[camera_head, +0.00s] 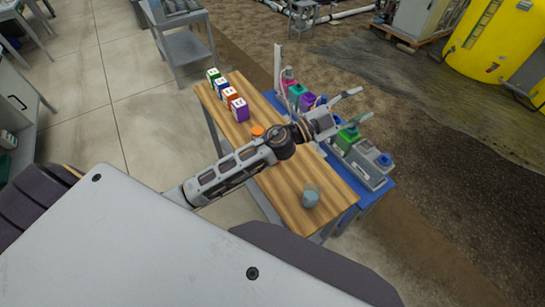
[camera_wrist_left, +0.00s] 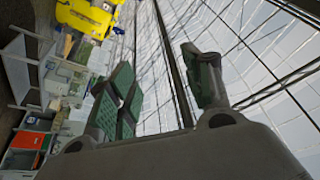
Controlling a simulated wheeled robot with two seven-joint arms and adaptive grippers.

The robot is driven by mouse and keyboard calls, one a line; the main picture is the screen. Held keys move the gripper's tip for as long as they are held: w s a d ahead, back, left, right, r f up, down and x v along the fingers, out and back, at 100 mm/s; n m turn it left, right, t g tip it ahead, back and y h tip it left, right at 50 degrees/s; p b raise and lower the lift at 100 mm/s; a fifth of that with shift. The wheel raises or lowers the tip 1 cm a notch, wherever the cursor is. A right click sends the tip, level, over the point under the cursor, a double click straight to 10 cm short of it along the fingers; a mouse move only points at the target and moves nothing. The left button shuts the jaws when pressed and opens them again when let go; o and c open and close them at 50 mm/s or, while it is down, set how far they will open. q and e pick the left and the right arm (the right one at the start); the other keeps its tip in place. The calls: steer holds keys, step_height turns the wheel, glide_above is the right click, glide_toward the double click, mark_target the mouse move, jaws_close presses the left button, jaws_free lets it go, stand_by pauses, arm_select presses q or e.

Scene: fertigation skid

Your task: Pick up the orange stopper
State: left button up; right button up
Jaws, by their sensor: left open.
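The orange stopper (camera_head: 257,131) is a small round piece on the wooden table top, close to the left arm's forearm and wrist in the head view. My left gripper (camera_head: 362,104) is open and empty. It reaches past the stopper, over the coloured equipment on the far side of the table, and its fingers point away from the stopper. In the left wrist view the open fingers (camera_wrist_left: 160,62) have nothing between them, and I cannot make out the stopper there. My right gripper is not in view.
Several coloured boxes (camera_head: 227,92) stand in a row on the wooden table (camera_head: 275,190). A blue-grey round object (camera_head: 311,196) sits at its near end. A blue bench (camera_head: 377,192) with bottles and grey equipment adjoins the far side. A grey cart (camera_head: 184,45) stands behind.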

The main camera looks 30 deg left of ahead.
arm_select(q)
steer(key=s+d+f+m+g+h, duration=0.25)
steer(key=d+f+m+g, duration=0.3)
steer(key=m+g, duration=0.35)
steer(key=s+a+f+m+g+y, duration=0.2)
steer(key=a+f+g+y, duration=0.25)
steer(key=f, duration=0.45)
steer(key=w+a+f+n+g+y, duration=0.1)
steer(key=a+f+y, duration=0.2)
steer(key=a, duration=0.9)
steer(key=w+a+f+n+g+y, duration=0.1)
steer(key=w+a+f+n+y, duration=0.1)
steer(key=a+y, duration=0.7)
steer(key=a, duration=0.4)
steer(key=shift+w+a+f+n, duration=0.2)
steer(key=shift+w+f+n, duration=0.1)
steer(key=shift+f, duration=0.1)
steer(key=shift+f, duration=0.15)
